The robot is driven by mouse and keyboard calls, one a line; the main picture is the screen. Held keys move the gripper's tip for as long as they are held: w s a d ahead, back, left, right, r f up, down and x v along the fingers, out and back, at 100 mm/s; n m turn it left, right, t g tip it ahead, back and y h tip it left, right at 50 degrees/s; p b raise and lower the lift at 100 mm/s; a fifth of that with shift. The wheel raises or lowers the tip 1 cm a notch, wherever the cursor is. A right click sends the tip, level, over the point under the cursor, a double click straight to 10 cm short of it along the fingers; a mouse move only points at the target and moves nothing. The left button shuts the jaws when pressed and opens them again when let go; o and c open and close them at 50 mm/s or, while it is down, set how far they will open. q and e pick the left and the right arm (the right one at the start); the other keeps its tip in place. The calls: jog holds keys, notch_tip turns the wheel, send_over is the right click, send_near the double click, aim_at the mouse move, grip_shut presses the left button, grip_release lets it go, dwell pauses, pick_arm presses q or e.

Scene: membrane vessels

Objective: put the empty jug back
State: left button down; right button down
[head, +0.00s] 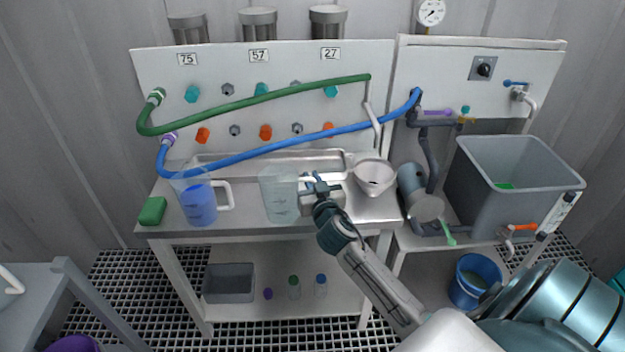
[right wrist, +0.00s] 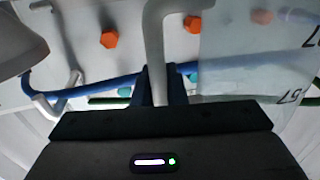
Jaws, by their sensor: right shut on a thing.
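A clear jug (head: 280,198) with no coloured liquid showing in it is upright at the middle of the steel bench (head: 240,223). My right gripper (head: 315,186) is shut on its white handle, at the jug's right side. In the right wrist view the fingers (right wrist: 158,88) close around the handle (right wrist: 156,40), with the clear jug wall (right wrist: 240,62) beside it. I cannot tell whether the jug's base touches the bench. A second jug (head: 200,205), holding blue liquid, stands to the left. My left gripper is not in view.
A green sponge (head: 152,211) lies at the bench's left end. A white funnel (head: 374,177) is close to the right of my gripper. Green (head: 260,100) and blue (head: 280,146) hoses hang across the panel behind. A grey tub (head: 480,205) stands at right.

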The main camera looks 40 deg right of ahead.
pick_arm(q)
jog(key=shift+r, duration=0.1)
pick_arm(e)
jog(key=c, duration=1.5)
grip_release()
